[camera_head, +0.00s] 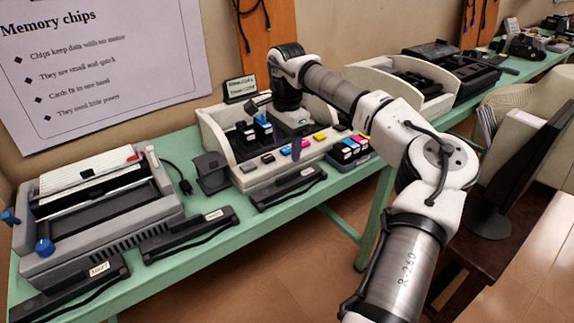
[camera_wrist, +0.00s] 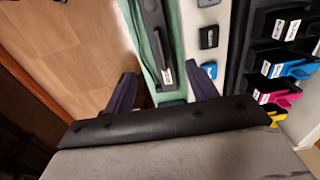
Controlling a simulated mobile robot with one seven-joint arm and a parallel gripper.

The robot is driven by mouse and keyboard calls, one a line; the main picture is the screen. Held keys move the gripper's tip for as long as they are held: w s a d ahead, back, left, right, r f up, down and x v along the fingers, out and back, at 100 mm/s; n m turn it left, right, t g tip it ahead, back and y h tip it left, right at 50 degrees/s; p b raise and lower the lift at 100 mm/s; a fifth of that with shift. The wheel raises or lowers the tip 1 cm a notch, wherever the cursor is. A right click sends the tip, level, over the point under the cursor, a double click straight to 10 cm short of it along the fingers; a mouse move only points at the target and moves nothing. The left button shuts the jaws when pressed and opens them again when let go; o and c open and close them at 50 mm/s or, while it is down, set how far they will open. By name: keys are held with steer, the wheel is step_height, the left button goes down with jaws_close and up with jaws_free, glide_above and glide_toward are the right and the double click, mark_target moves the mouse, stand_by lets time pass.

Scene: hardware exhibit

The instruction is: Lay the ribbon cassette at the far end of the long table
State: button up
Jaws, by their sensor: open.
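Several long black ribbon cassettes with white labels lie along the front edge of the long green table (camera_head: 190,265). One cassette (camera_head: 288,188) lies in front of the opened ink printer, another cassette (camera_head: 190,233) is left of it, and a third (camera_head: 75,288) is at the near left. My gripper (camera_head: 297,148) is over the ink printer's front. In the wrist view my gripper (camera_wrist: 163,85) is open, with a labelled black cassette (camera_wrist: 155,40) beyond and between its fingertips; nothing is held. The far end of the table runs to the upper right.
The ink printer (camera_head: 215,128) holds colored cartridges, with a small tray of cartridges (camera_head: 348,150) at its right. A grey printer with blue knobs (camera_head: 95,210) stands left. More machines (camera_head: 450,70) crowd the table farther right. A dark monitor (camera_head: 530,160) stands at right.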

steer(key=shift+r, duration=1.35)
